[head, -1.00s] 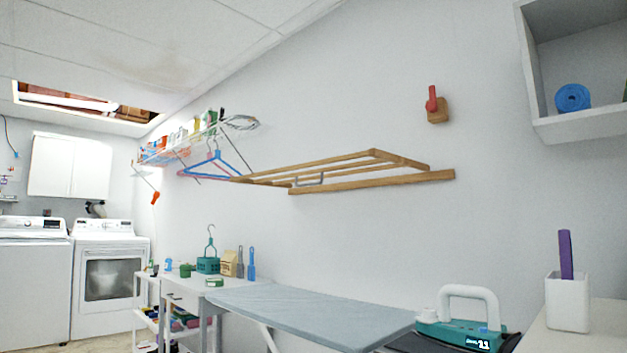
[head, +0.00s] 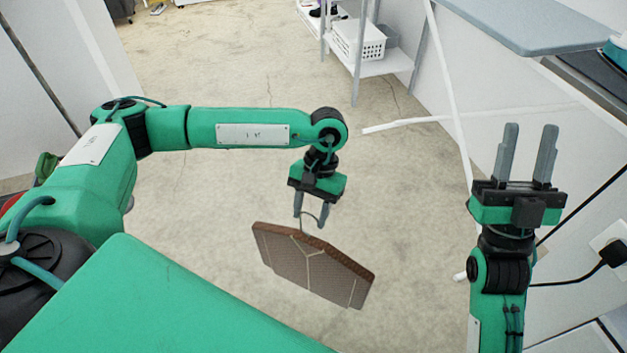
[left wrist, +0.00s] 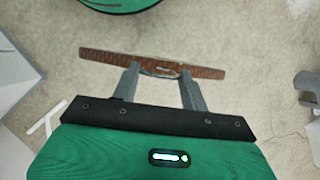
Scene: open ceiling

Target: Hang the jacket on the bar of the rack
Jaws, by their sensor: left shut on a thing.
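The brown jacket (head: 312,268) hangs from a hook between the fingers of my left gripper (head: 311,217), well above the floor in the head view. It is a flat, stiff-looking shape, tilted down to the right. In the left wrist view the jacket (left wrist: 110,57) shows edge-on as a thin brown strip across the fingertips of my left gripper (left wrist: 160,75). My right gripper (head: 527,148) is open and empty at the right of the head view, fingers pointing up. The rack and its bar are not in view now.
An ironing board (head: 545,22) stands at the upper right, with its white legs (head: 450,110) reaching to the floor. A shelf cart with a white basket (head: 357,42) is at the top. The floor (head: 220,75) in the middle is clear. A wall outlet with a black plug (head: 612,252) is at the right.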

